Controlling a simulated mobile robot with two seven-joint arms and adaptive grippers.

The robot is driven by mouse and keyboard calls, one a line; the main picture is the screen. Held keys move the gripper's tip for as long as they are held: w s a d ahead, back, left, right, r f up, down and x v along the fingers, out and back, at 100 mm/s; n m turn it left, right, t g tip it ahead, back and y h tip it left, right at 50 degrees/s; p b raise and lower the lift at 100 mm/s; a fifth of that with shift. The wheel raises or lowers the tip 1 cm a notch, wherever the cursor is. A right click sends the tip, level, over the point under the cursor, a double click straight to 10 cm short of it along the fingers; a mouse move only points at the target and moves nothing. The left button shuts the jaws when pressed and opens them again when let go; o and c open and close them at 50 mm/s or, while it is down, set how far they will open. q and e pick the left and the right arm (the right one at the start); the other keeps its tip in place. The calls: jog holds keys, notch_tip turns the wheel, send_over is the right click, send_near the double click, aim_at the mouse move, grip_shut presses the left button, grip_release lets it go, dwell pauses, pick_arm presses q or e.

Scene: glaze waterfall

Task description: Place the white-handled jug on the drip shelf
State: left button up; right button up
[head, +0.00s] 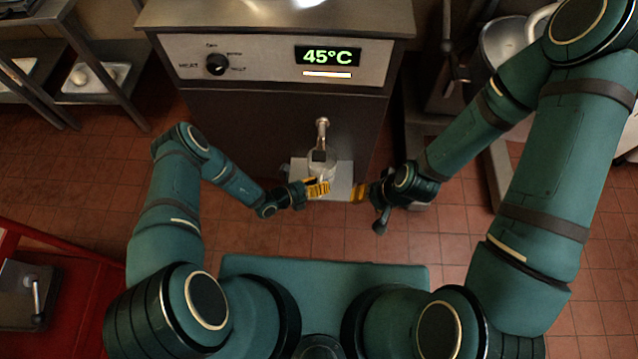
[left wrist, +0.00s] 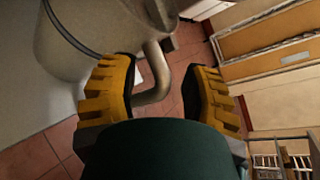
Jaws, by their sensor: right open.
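The jug (head: 321,166) is a pale, shiny vessel under the machine's spout, at the drip shelf (head: 341,187). Whether it rests on the shelf cannot be told. My left gripper (head: 318,188) is at the jug's near side and hides part of it. In the left wrist view its yellow fingers (left wrist: 165,85) are apart. A curved, pale handle-like bar (left wrist: 155,75) shows between them, with a floor gap beside the right finger. A large grey rounded body (left wrist: 95,35) fills the upper left there. My right gripper (head: 360,191) is open and empty, right of the jug by the shelf's right edge.
The machine (head: 275,62) reads 45°C and has a dial. Its spout (head: 322,128) hangs just above the jug. A metal rack (head: 95,75) stands at left, a red cart (head: 60,300) at lower left, and a mixer-like machine (head: 505,42) at right. Tiled floor surrounds them.

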pick_arm(q)
jog(key=p+v, duration=0.2)
jog(key=v, duration=0.9)
jog(key=s+d+r+m+g+y, duration=0.1)
jog(key=s+r+m+g+y, duration=0.2)
jog(key=s+r+m+g, duration=0.45)
jog(key=s+r+m+g+y, duration=0.2)
jog(key=s+m+g, duration=0.2)
jog(key=m, duration=0.7)
jog(key=w+r+m+t+y, duration=0.3)
jog(key=r+m+t, duration=0.2)
jog(key=r+m, duration=0.5)
jog(key=d+m, duration=0.1)
jog(key=m, duration=0.2)
jog(key=shift+w, duration=0.3)
jog(key=shift+y, duration=0.3)
